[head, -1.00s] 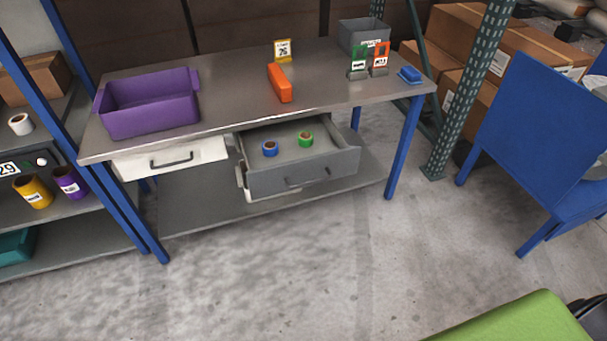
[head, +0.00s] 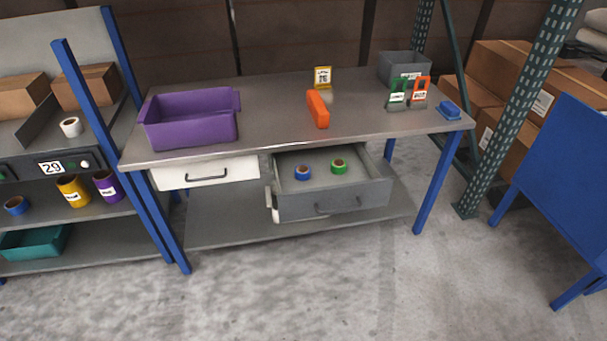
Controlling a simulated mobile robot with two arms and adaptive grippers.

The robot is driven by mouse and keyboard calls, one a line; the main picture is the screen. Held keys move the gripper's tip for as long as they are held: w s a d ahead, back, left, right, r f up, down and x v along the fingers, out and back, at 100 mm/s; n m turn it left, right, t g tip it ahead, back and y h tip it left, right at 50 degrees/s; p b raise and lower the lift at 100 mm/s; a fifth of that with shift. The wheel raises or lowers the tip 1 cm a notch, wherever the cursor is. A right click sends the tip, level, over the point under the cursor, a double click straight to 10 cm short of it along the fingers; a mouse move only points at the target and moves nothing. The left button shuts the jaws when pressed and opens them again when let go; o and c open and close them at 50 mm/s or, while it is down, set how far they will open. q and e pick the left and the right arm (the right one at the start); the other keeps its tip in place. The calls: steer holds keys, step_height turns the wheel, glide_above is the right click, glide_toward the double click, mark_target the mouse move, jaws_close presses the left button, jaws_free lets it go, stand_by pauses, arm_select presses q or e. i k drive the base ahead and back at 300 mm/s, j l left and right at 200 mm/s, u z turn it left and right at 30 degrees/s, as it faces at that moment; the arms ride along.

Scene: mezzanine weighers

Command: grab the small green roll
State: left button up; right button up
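The small green roll (head: 339,166) lies in the open grey drawer (head: 331,203) under the workbench, toward the right of the drawer floor. A small blue roll (head: 302,173) lies to its left in the same drawer, a little apart from it. Both rolls show brown cores. Neither of my grippers is in view, so their state and place do not show.
The workbench (head: 270,128) carries a purple bin (head: 190,118), an orange block (head: 318,109), a grey bin (head: 403,68) and tags. A white drawer (head: 206,172) is shut at left. A shelf with rolls stands left, a blue panel (head: 560,165) right. The concrete floor (head: 330,290) in front is clear.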

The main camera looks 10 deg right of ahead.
mark_target(338, 165)
steer(key=i+j+z, duration=0.2)
steer(key=j+z, duration=0.25)
steer(key=i+j+z, duration=0.1)
steer(key=j+z, duration=0.2)
steer(key=z, duration=0.15)
